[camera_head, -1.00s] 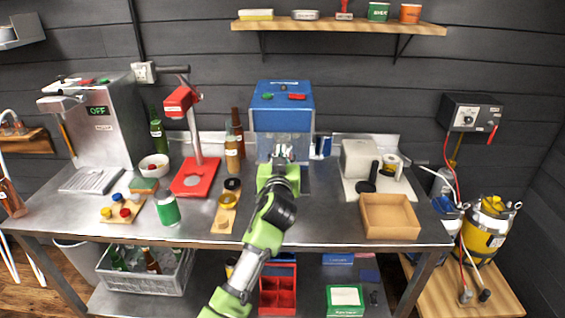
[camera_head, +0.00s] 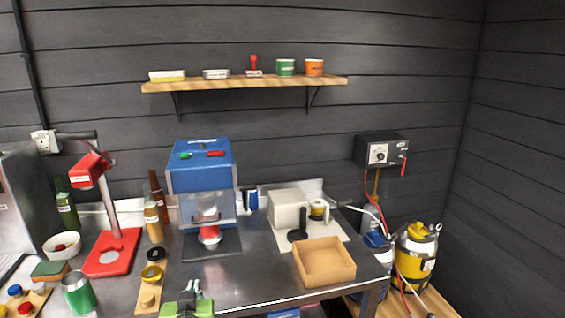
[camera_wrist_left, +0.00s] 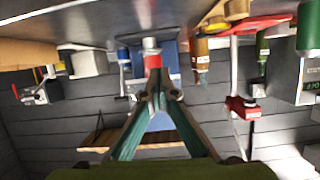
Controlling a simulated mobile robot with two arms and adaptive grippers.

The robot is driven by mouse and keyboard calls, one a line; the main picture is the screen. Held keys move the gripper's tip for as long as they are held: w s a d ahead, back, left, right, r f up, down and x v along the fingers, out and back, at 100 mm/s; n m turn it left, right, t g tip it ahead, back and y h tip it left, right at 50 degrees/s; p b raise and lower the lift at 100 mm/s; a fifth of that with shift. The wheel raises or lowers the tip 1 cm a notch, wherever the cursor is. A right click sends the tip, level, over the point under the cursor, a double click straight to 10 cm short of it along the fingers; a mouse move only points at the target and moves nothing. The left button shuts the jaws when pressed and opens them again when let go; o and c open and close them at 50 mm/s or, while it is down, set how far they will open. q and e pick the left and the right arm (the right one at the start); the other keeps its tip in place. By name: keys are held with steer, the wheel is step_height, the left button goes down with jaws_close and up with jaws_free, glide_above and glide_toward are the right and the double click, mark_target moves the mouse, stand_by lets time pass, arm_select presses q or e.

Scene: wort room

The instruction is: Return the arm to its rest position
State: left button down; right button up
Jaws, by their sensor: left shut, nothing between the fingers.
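My left gripper (camera_head: 192,290) shows at the bottom edge of the head view, in front of the steel table's front part. It is shut and holds nothing. In the left wrist view, which is upside down, its two fingers meet at their tips (camera_wrist_left: 157,92). Just beyond the tips in that view is a red and silver can (camera_wrist_left: 152,62). In the head view the can (camera_head: 209,234) stands inside the blue machine (camera_head: 200,170), apart from the gripper. Most of my left arm is below the head view. My right gripper is out of view.
A wooden board with round pieces (camera_head: 150,293) lies left of the gripper, with a green can (camera_head: 78,294) further left. A red press stand (camera_head: 112,255) is behind them. An empty cardboard tray (camera_head: 324,262) is at the right. Bare tabletop (camera_head: 255,275) lies between gripper and tray.

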arm_select(q)
steer(key=s+d+f+m+g+h, duration=0.1)
steer(key=s+f+g, duration=0.2)
steer(key=s+f, duration=0.55)
steer(key=s+d+f+m+g+h, duration=0.1)
steer(key=s+f+m+g+h, duration=0.15)
steer(key=s, duration=1.15)
steer(key=s+f+m+g+h, duration=0.1)
steer(key=s+f+g, duration=0.3)
steer(key=s+f, duration=0.5)
steer(key=s+f+g, duration=0.2)
steer(key=s+f, duration=0.1)
steer(key=f, duration=2.1)
steer(key=s+a+f, duration=0.2)
steer(key=s+f, duration=1.4)
steer(key=s, duration=0.1)
steer(key=shift+s+a+f+g+y, duration=0.25)
steer(key=shift+s+a+g+y, duration=0.1)
steer(key=shift+s, duration=0.05)
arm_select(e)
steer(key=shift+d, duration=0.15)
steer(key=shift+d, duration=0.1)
